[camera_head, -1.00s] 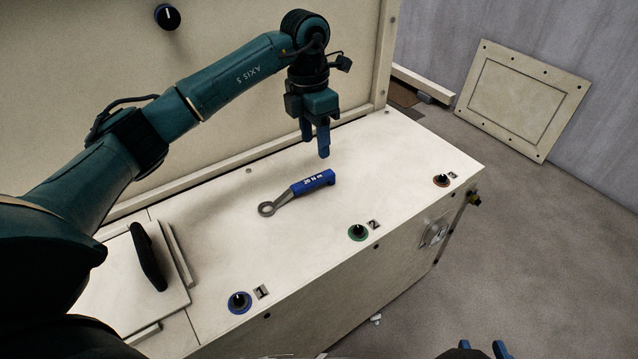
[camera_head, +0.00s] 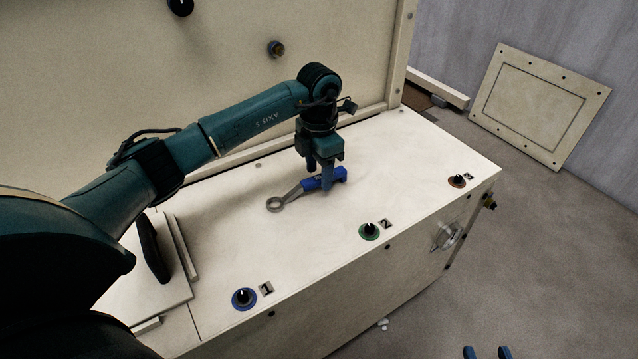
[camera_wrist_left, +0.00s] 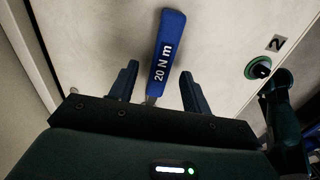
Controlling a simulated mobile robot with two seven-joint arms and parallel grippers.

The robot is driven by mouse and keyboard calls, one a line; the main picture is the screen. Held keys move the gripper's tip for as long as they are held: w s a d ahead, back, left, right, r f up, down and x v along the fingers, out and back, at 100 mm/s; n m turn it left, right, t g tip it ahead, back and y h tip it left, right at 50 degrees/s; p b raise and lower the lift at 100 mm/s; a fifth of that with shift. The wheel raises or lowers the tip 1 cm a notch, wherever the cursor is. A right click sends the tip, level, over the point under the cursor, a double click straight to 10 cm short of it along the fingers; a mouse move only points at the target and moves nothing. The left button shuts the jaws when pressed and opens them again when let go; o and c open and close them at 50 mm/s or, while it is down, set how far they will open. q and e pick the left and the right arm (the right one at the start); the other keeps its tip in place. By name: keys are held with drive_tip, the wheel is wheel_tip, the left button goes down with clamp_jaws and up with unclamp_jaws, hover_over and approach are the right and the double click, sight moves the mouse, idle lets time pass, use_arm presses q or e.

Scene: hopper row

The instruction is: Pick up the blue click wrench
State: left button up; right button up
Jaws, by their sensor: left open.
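The blue click wrench (camera_head: 287,196) lies on the cream bench top, its grey ring end toward the left and its blue handle toward the right. Its handle, marked "20 N m", also shows in the left wrist view (camera_wrist_left: 168,50). My left gripper (camera_head: 320,186) is low over the handle and open, with one finger on each side of the handle in the picture. In the left wrist view the handle runs between the two fingers, apart from both. The ring end is hidden there. My right gripper (camera_head: 487,353) shows only as two blue fingertips, spaced apart, at the bottom edge.
Numbered knobs stand along the bench's front edge: blue-ringed 1 (camera_head: 243,298), green-ringed 2 (camera_head: 369,231) and orange-ringed 3 (camera_head: 457,181). A lid with a black handle (camera_head: 153,249) is at left. A cream wall panel (camera_head: 230,60) rises behind the bench.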

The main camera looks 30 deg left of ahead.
use_arm(q)
drive_tip(key=shift+f, duration=0.8)
drive_tip(key=shift+r, duration=0.1)
clamp_jaws()
